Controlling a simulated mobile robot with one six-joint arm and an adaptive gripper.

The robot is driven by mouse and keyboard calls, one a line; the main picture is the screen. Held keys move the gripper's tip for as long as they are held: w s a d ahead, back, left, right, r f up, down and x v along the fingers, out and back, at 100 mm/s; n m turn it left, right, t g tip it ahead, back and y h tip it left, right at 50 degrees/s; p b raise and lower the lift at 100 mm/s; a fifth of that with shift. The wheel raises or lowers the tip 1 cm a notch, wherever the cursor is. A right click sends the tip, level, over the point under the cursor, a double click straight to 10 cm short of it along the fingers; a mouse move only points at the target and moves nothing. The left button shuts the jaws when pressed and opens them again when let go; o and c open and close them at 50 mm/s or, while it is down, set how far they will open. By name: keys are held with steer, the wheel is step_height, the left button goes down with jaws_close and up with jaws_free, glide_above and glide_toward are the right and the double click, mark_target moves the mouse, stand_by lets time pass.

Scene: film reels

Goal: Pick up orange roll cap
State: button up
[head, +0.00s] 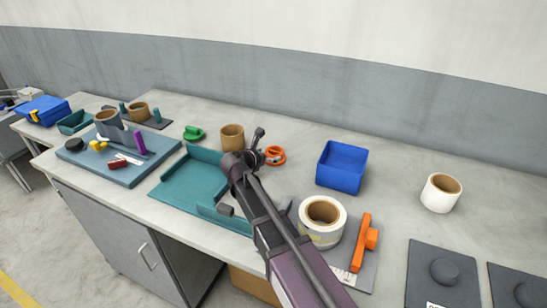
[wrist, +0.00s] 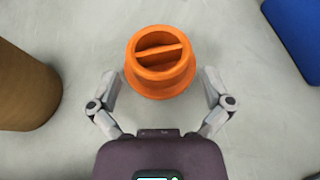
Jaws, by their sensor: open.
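The orange roll cap (wrist: 160,72) is a round, stepped disc with a raised bar across its recessed top. It sits flat on the grey worktop. My gripper (wrist: 157,85) is open in the wrist view, with one finger on the left of the cap and one on the right. Gaps show between the fingers and the cap, and nothing is held. In the head view the cap (head: 275,155) lies just right of my gripper (head: 258,150), which is seen from behind and partly hidden by my arm.
A brown cardboard roll (head: 232,137) stands left of the cap, and a blue bin (head: 342,168) stands right. A teal tray (head: 180,187) lies front left, partly behind my arm. A white roll (head: 322,222) and an orange tape dispenser (head: 366,243) are at front right. Bare worktop surrounds the cap.

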mark_target(270, 154)
steer(key=shift+b+x, duration=0.55)
steer(key=shift+x, duration=1.35)
steer(key=c, duration=0.8)
